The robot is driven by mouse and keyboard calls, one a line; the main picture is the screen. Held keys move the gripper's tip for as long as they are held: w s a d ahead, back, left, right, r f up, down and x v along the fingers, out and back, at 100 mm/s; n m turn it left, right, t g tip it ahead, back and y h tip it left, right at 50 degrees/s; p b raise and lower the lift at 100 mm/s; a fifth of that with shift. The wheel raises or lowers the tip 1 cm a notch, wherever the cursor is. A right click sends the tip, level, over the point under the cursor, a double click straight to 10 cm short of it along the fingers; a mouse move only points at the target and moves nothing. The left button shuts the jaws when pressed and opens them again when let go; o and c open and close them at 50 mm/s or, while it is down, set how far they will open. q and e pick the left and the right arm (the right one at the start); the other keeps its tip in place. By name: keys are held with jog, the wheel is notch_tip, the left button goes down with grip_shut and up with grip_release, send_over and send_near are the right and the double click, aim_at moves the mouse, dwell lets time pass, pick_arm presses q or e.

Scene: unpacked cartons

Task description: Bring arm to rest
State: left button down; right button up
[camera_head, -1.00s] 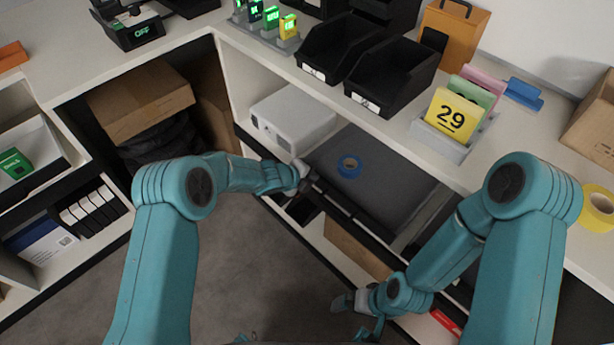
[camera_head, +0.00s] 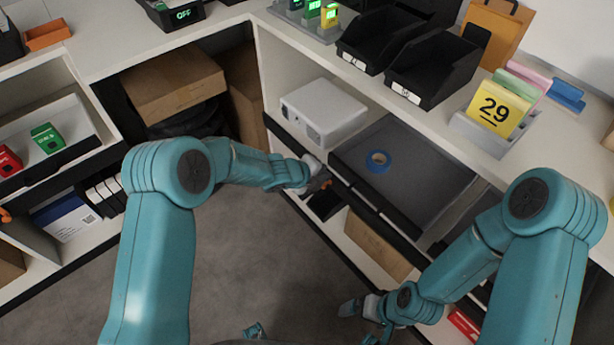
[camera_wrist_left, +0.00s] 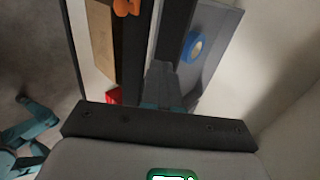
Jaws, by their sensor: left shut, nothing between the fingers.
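My left gripper (camera_head: 322,183) is at the front edge of the shelf unit, left of the dark grey tray, and is shut and empty. In the left wrist view its closed fingers (camera_wrist_left: 163,78) point toward the tray edge. A blue tape roll (camera_head: 378,161) lies on the dark grey tray (camera_head: 420,185), apart from the fingers; it also shows in the left wrist view (camera_wrist_left: 192,47). My right arm is folded low at the right, with its gripper (camera_head: 350,308) over the floor by the lower shelf; its jaws are too unclear to read.
A white projector-like box (camera_head: 322,112) sits on the shelf left of the tray. A cardboard box (camera_head: 172,82) is at the left. The grey floor (camera_head: 250,265) between the arms is open.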

pick_arm(q)
jog(key=v, duration=0.6)
jog(key=s+a+f+n+g+y, duration=0.1)
jog(key=s+a+f+n+g, duration=0.15)
jog(key=s+f+n, duration=0.35)
jog(key=s+a+f+n+g, duration=0.1)
jog(key=s+a+f+n, duration=0.2)
jog(key=s+f, duration=0.4)
jog(key=s+a+f+n+g+y, duration=0.1)
jog(key=s+a+n+g+y, duration=0.15)
jog(key=s+n, duration=1.55)
notch_tip(320, 180, up, 13)
jog(key=n+p, duration=0.2)
jog(key=p, duration=1.2)
jog(key=shift+w+r+h, duration=0.2)
jog(key=shift+w+h, duration=0.25)
